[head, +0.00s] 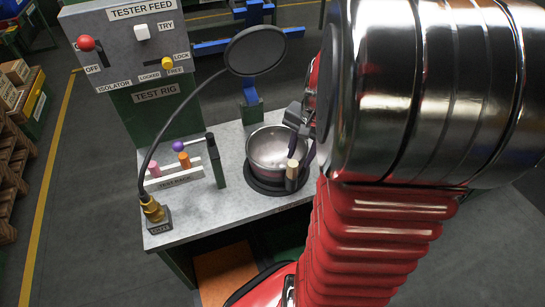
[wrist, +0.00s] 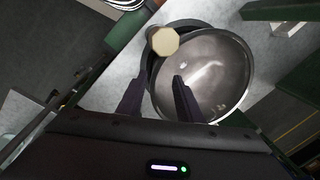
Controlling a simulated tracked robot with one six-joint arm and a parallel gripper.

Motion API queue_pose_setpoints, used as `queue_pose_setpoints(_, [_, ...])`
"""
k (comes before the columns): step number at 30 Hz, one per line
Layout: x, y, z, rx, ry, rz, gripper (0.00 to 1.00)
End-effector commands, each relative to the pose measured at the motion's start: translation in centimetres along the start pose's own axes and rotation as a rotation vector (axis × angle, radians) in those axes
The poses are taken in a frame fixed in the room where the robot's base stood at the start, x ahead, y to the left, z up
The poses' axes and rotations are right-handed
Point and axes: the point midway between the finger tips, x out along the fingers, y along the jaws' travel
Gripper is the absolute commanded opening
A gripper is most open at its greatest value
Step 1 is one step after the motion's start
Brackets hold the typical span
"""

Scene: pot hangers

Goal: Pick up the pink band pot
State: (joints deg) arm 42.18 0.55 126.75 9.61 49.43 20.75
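A shiny metal pot (head: 276,150) sits on a round black pad (head: 262,187) on the grey bench; no pink band shows on it. A tan-topped upright piece (head: 292,170) stands at the pot's near right side; its tan end (wrist: 163,41) shows beside the rim in the wrist view. My gripper (wrist: 158,86) is open, and the pot (wrist: 215,70) lies below it. In this view one finger is left of the rim and the other overlaps the bowl; contact cannot be told. In the head view my arm partly hides the gripper (head: 303,128).
A test rack (head: 175,181) with pink, orange and purple knobbed pieces stands left of the pot, beside a dark green post (head: 216,160). A black disc (head: 255,50) on a bent stalk rises over the bench. A tester panel (head: 130,45) stands behind.

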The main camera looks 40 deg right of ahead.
Motion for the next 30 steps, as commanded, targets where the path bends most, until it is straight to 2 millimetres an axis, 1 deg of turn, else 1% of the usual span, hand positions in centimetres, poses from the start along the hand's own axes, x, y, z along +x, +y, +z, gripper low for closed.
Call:
queue_pose_setpoints(10, [0.3,0.0,0.0,0.000,-0.001,0.000,0.33])
queue_pose_setpoints(14, [1.5,0.2,0.1,0.001,-0.003,0.002,0.33])
queue_pose_setpoints(21, [4.5,0.5,0.1,-0.001,-0.002,0.001,0.33])
queue_pose_setpoints(24, [5.1,0.5,0.0,-0.001,-0.001,0.001,0.33])
queue_pose_setpoints(30, [5.2,0.4,0.0,-0.001,0.001,0.000,0.33])
